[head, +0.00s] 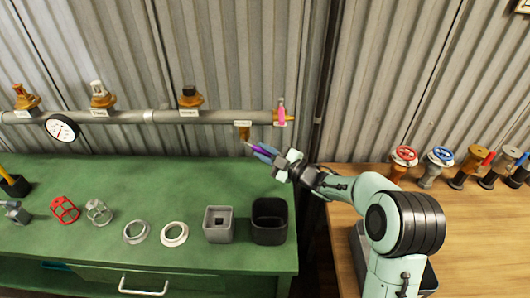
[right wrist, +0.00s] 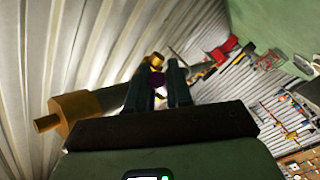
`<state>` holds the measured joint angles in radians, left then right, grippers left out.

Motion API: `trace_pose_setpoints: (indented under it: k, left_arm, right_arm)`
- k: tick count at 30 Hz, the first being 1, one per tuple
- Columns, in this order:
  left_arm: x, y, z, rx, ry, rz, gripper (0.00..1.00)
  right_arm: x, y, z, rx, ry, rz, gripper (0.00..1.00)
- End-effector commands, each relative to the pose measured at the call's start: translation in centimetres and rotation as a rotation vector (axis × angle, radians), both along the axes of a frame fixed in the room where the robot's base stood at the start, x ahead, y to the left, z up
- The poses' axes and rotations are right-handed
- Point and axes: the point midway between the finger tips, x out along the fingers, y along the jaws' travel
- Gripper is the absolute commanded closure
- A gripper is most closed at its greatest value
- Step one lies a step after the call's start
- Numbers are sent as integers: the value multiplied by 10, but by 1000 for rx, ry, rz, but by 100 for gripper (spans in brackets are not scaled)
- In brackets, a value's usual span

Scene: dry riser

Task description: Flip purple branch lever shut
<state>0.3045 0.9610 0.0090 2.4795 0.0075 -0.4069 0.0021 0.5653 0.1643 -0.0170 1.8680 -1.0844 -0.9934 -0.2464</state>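The purple branch lever (head: 258,150) sticks out from the brass branch fitting (head: 243,127) under the grey pipe's right end. My right gripper (head: 266,152) is at this lever, with its fingers on either side of it. The fingers partly hide the lever in the head view. My left gripper is not in view.
The grey pipe (head: 205,116) runs along the corrugated wall, with a pink lever (head: 281,112) at its end and a gauge (head: 62,127). The green bench (head: 190,180) holds two square containers, rings and cages. The wooden bench (head: 470,230) carries several valves.

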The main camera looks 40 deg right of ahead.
Motion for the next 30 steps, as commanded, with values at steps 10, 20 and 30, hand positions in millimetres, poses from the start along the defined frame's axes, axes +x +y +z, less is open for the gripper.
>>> trace_pose_setpoints:
  k: [10,20,30]
  left_arm:
    - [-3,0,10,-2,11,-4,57]
    - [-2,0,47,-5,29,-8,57]
    - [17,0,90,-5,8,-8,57]
  right_arm:
    - [-2,-1,7,-48,38,1,100]
    - [-5,-6,26,-217,180,1,100]
    - [-6,-8,41,-373,311,0,100]
